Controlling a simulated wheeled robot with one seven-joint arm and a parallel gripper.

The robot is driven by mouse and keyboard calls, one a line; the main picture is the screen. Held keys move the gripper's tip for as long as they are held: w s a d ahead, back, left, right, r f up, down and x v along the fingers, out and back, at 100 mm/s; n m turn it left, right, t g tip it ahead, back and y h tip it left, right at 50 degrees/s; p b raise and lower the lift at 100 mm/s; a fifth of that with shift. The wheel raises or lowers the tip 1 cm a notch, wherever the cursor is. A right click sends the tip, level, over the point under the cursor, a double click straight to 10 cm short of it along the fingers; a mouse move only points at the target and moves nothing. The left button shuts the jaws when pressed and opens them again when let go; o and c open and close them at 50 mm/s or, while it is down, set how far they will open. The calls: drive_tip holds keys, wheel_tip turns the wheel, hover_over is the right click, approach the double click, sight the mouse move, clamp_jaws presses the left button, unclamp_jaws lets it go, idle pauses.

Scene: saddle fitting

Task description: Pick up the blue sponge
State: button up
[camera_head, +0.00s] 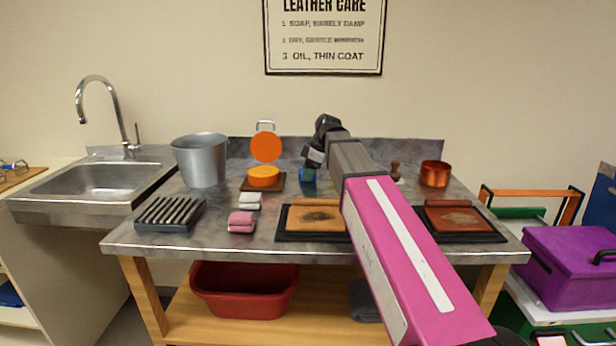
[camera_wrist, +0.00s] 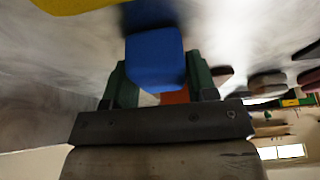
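The blue sponge (camera_head: 308,178) is at the middle of the metal worktop, below the end of my arm. In the wrist view the blue sponge (camera_wrist: 155,60) sits between the two dark green fingers of my gripper (camera_wrist: 162,80). In the head view my gripper (camera_head: 309,168) comes down on the sponge from above, and my arm partly covers this area. Whether the sponge's underside touches the worktop is hard to tell.
An orange round tin (camera_head: 263,176) on a dark tray stands just left of the sponge. Pink (camera_head: 241,222) and white (camera_head: 248,201) blocks lie front left. A leather piece on a black mat (camera_head: 290,238) lies in front. A metal bucket (camera_head: 201,160) and copper pot (camera_head: 435,174) stand farther off.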

sight(301, 170)
drive_tip(key=c, duration=0.4)
drive_tip(key=shift+r, duration=0.75)
drive_tip(key=r, duration=0.3)
drive_tip(key=shift+s+a, duration=0.25)
drive_tip(key=shift+a, duration=0.1)
drive_tip(key=s+a+r, duration=0.2)
drive_tip(key=a, duration=0.1)
drive_tip(key=s+a+r, duration=0.4)
drive_tip(key=a, duration=0.1)
drive_tip(key=shift+s+a+r, duration=0.2)
drive_tip(key=shift+a+r, duration=0.05)
drive_tip(key=shift+a, duration=0.1)
drive_tip(key=shift+o, duration=0.4)
